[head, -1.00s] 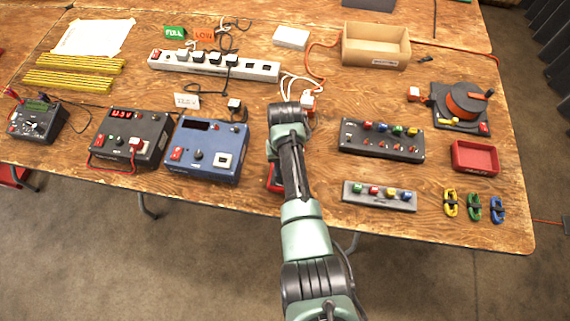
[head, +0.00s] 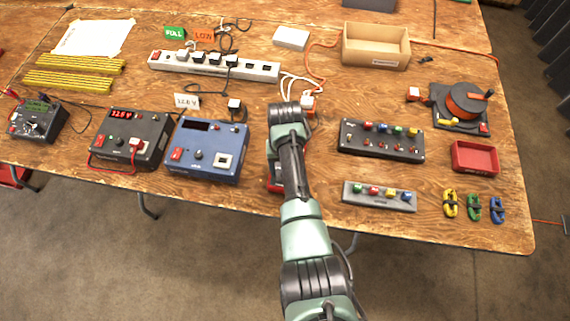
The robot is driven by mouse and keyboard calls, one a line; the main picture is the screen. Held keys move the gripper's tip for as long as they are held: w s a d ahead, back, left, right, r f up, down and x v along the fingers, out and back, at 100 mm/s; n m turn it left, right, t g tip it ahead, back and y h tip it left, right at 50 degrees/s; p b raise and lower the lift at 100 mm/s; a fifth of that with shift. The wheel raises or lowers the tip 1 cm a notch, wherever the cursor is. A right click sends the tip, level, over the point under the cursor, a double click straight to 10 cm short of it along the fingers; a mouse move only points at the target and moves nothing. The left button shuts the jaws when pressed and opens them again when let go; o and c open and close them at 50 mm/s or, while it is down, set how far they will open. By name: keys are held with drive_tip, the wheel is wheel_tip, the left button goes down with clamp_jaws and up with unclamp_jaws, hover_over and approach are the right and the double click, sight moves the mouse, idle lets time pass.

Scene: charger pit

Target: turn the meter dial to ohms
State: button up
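The meter (head: 38,118) is a dark box with a green display and a round dial (head: 34,127) on its face. It sits at the far left of the table in the head view. Red and black leads are at its upper left edge. The dial is too small to tell which mark it points at. My arm reaches over the table's front edge near the middle, well to the right of the meter. My gripper cannot be made out; it is hidden by the arm or out of sight.
A black charger (head: 131,138) with a red readout and a blue charger (head: 207,148) stand between the meter and my arm. A white power strip (head: 214,66) lies behind them. Yellow rods (head: 80,68) lie behind the meter. A black switch box (head: 382,141) is right of my arm.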

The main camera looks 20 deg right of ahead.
drive_tip(key=shift+r, duration=0.1)
wheel_tip(320, 180, up, 13)
drive_tip(key=shift+p, duration=0.35)
idle(0.5)
